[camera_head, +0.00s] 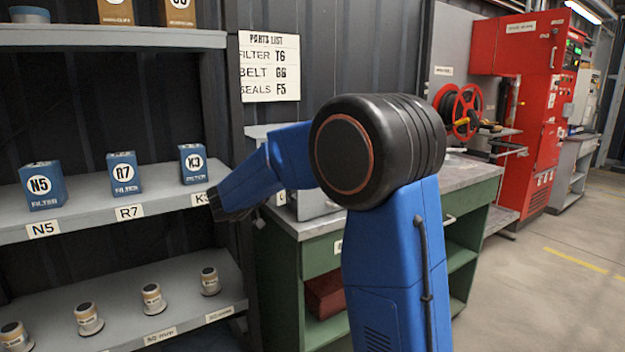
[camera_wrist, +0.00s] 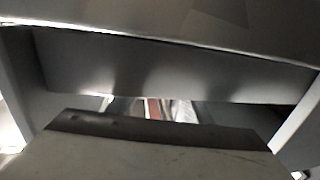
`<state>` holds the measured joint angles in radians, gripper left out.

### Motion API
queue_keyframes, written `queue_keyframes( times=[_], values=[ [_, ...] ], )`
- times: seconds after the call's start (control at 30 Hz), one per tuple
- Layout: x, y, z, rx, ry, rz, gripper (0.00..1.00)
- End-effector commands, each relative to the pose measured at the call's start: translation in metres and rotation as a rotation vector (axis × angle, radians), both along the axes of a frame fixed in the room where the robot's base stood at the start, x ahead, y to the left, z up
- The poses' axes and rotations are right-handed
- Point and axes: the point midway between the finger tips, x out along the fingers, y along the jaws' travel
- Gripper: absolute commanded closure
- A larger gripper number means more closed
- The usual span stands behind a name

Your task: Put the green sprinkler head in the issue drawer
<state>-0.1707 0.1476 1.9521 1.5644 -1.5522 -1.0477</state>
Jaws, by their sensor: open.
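I cannot make out a green sprinkler head in either view. My gripper (camera_head: 230,208) is the dark end of my blue arm, low beside the right end of the filter shelf; its fingers are too small to make out there. The green workbench (camera_head: 285,255) stands behind my arm, with a closed-looking drawer front (camera_head: 322,258) whose label is partly covered. I cannot tell whether this is the issue drawer. The wrist view is filled by close grey panels (camera_wrist: 170,70) and a pale, dark-edged plate (camera_wrist: 150,155), with a narrow gap between them showing a reddish strip.
The left shelf (camera_head: 90,218) holds blue filter boxes N5 (camera_head: 43,187), R7 (camera_head: 123,175) and K3 (camera_head: 193,165). A red cabinet (camera_head: 535,110) and hose reel (camera_head: 460,110) are at right. The floor at right is clear.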

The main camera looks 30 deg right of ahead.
Motion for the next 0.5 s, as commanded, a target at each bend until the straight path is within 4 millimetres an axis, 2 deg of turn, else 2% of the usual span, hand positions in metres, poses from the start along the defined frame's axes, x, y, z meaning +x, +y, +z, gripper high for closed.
queue_keyframes(
  times=[0.03,0.2,0.5],
  values=[
    [-0.001,0.011,0.001,-0.001,-0.001,0.005,0.54],
    [-0.008,0.042,0.003,-0.002,-0.004,0.004,0.54],
    [-0.015,0.077,0.004,-0.003,-0.005,0.001,0.54]
  ],
)
